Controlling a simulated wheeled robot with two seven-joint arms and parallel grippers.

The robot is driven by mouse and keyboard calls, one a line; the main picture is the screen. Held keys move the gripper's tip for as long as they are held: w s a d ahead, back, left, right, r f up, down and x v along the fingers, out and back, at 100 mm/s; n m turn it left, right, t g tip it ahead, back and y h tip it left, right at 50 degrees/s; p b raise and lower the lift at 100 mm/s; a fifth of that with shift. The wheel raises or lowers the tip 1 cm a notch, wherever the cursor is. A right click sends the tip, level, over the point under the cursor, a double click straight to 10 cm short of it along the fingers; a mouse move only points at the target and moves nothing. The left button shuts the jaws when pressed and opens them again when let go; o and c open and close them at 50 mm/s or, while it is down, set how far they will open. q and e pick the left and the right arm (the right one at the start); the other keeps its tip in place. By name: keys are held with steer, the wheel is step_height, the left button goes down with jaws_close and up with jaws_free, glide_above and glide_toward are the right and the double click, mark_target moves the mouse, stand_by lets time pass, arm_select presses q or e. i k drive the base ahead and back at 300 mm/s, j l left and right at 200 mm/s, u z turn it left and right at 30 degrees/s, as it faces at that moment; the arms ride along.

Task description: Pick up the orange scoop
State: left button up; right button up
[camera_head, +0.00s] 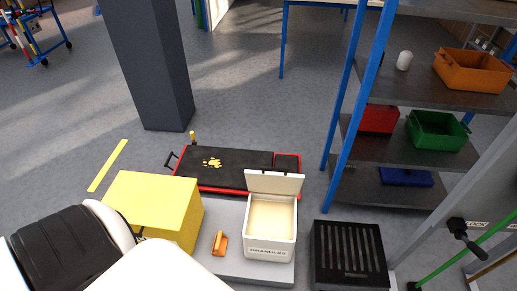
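The orange scoop (219,243) lies on a light grey surface (229,213), between a yellow box and a white bin. Nothing is touching it that I can see. The white bin (270,248) is marked "GRANULES", has its lid (274,183) raised, and holds pale material. White and black parts of my own body fill the lower left corner and end just left of the scoop. Neither of my grippers can be made out.
The yellow box (157,205) stands left of the scoop. Behind is a low black and red creeper (225,170). A black slatted box (349,254) stands right of the bin. A blue-post shelf rack (409,164) with coloured bins is at right, a dark pillar (150,65) at back left.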

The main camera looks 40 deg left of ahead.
mark_target(219, 243)
steer(key=u, duration=2.35)
